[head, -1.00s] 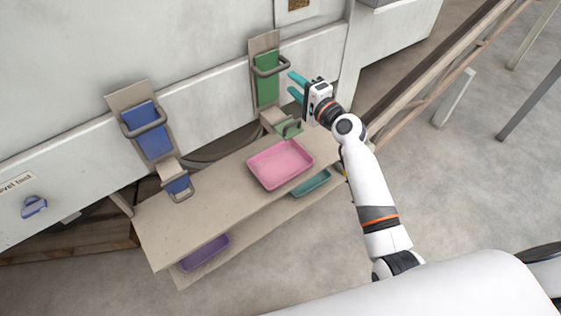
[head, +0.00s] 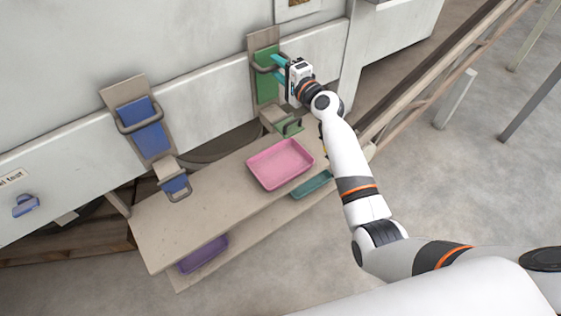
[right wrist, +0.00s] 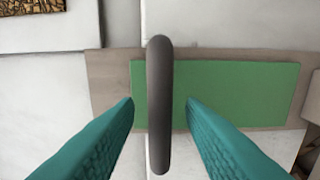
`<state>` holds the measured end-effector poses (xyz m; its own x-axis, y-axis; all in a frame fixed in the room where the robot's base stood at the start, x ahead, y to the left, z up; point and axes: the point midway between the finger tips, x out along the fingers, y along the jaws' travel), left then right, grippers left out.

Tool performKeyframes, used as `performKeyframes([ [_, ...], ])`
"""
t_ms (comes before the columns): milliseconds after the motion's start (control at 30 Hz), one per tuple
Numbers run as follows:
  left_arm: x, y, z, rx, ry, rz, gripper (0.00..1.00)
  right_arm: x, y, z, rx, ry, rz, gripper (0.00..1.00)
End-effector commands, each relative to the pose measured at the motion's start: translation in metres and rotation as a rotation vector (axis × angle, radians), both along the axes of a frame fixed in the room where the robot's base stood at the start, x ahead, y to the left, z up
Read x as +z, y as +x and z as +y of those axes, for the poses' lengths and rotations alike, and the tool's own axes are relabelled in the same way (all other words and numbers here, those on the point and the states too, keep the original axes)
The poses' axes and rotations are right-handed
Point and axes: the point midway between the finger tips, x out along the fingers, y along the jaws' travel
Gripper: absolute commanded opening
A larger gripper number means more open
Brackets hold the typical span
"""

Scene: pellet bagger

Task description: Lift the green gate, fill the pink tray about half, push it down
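The green gate (head: 267,86) is a flat green plate on a beige backing on the machine wall, with a dark grey bar handle across it. In the right wrist view the handle (right wrist: 159,105) stands in front of the green plate (right wrist: 240,92). My right gripper (head: 276,63) is at the handle. In the right wrist view its teal fingers (right wrist: 159,103) are apart, one on each side of the handle, with gaps visible. The pink tray (head: 280,165) sits on the upper shelf below the green spout (head: 289,126) and looks empty. My left gripper is not in view.
A blue gate (head: 142,128) with its own handle and spout (head: 175,184) is to the left. A teal tray (head: 312,185) and a purple tray (head: 203,254) lie on the lower shelf. The upper shelf (head: 185,220) is clear left of the pink tray.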

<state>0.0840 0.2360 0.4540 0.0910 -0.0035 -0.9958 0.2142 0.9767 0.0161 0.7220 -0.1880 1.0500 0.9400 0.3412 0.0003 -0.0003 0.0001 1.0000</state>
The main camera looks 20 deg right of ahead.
Motion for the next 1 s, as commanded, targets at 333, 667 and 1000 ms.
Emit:
performKeyframes([
  [333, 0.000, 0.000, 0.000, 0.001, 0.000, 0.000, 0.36, 0.000, 0.000, 0.000, 0.000, 0.000, 0.000, 0.00],
  [667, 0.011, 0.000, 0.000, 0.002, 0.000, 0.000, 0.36, 0.012, 0.000, 0.000, 0.000, 0.000, -0.001, 0.00],
  [1000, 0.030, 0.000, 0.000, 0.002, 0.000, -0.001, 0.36, 0.034, 0.000, 0.000, -0.001, 0.001, -0.004, 0.00],
])
